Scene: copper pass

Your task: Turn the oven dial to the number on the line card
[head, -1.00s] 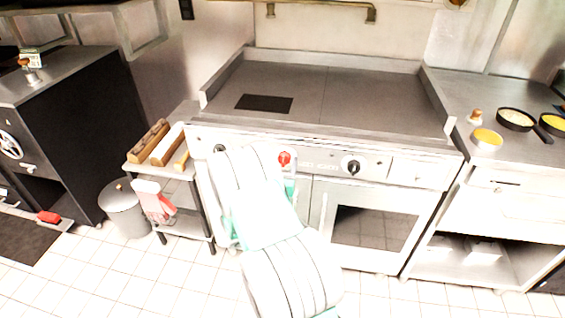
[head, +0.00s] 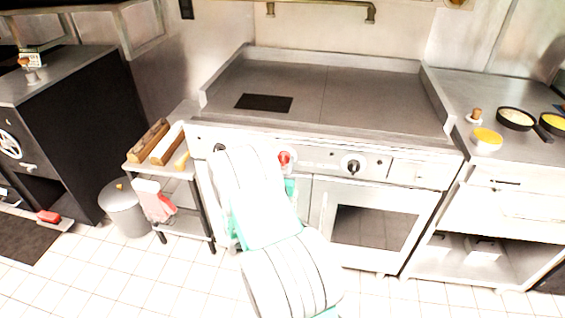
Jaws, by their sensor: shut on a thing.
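The oven's front panel (head: 320,158) runs under the wide griddle top. A black dial (head: 353,166) shows on its right part, and a red knob (head: 284,158) shows right beside my white arm. A dark knob (head: 219,149) is partly covered at the left. My arm reaches up to the panel and hides the stretch between the dark and red knobs. My gripper is hidden behind the arm, so what it touches does not show. A small card (head: 31,60) stands on the dark cabinet at far left; its writing is too small to read.
The oven door (head: 372,228) is closed below the panel. A small cart (head: 160,174) with wooden items and a grey bin (head: 124,212) stand left. Pans (head: 515,119) and a yellow-filled bowl (head: 486,141) sit on the right counter. The tiled floor ahead is clear.

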